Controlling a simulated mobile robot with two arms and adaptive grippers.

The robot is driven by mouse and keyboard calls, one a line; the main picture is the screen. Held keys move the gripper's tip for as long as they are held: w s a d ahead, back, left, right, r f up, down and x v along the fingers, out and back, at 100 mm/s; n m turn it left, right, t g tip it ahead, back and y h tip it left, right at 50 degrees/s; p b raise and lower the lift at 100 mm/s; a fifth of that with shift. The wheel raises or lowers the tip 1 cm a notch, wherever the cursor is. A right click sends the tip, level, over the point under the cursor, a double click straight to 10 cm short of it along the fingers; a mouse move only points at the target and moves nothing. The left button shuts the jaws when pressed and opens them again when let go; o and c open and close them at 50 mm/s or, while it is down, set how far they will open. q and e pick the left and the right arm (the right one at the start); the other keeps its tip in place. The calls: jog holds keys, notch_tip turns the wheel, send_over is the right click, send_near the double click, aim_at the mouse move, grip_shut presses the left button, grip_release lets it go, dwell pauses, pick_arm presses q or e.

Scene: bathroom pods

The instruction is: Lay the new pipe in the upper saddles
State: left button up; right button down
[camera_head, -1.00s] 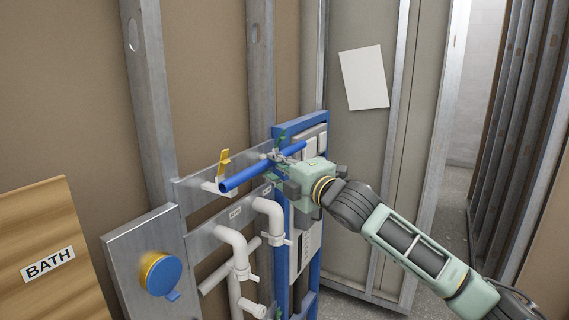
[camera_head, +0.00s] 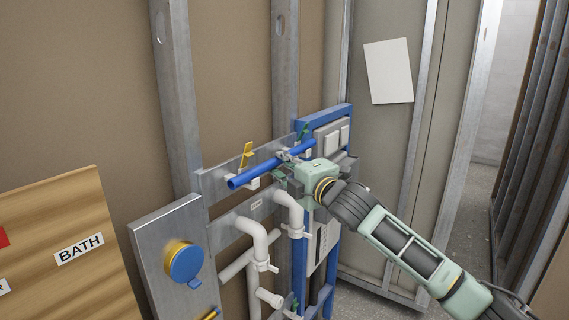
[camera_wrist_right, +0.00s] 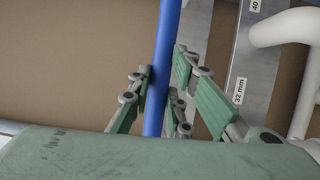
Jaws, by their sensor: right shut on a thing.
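The blue pipe (camera_head: 256,173) is held aslant in front of the upper metal rail (camera_head: 216,182). In the right wrist view, the pipe (camera_wrist_right: 166,50) passes between the green-padded fingers (camera_wrist_right: 161,92). A white upper saddle (camera_head: 253,184) shows just below the pipe near its left end, with a raised yellow latch (camera_head: 246,155) above. I cannot tell whether pipe and saddle touch. The other upper saddle is hidden or too small to tell. My left gripper is out of view.
White bent pipes (camera_head: 258,240) stand below the rail. A blue frame (camera_head: 326,118) stands right of it. A metal plate with a blue round cap (camera_head: 186,262) is at lower left, beside a wooden BATH board (camera_head: 62,225). Metal studs (camera_head: 178,100) rise behind.

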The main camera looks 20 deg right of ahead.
jog(key=c, duration=1.5)
grip_release()
jog(key=shift+c, duration=0.2)
jog(key=v, duration=1.2)
jog(key=shift+r, duration=0.1)
